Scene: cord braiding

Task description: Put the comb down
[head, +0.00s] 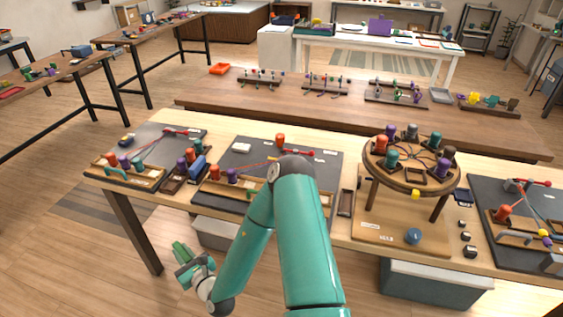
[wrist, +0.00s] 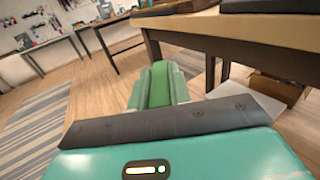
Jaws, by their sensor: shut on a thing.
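My gripper (head: 187,262) hangs out over the floor in front of the braiding table, below its top and right of the left table leg. It is shut on a green piece, which I take for the comb (head: 180,248). In the wrist view the comb (wrist: 160,85) shows as a plain green strip between my two pale teal fingers. Its teeth cannot be made out. The braiding table (head: 232,126) spans the head view, and its front edge and leg show at the right of the wrist view.
Dark boards with cords and spools, including a left board (head: 160,143) and a middle board (head: 308,166), occupy the tabletop. A round spool stand (head: 411,178) stands right of centre. Grey bins (head: 436,284) sit below the table. Floor left of my gripper is clear.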

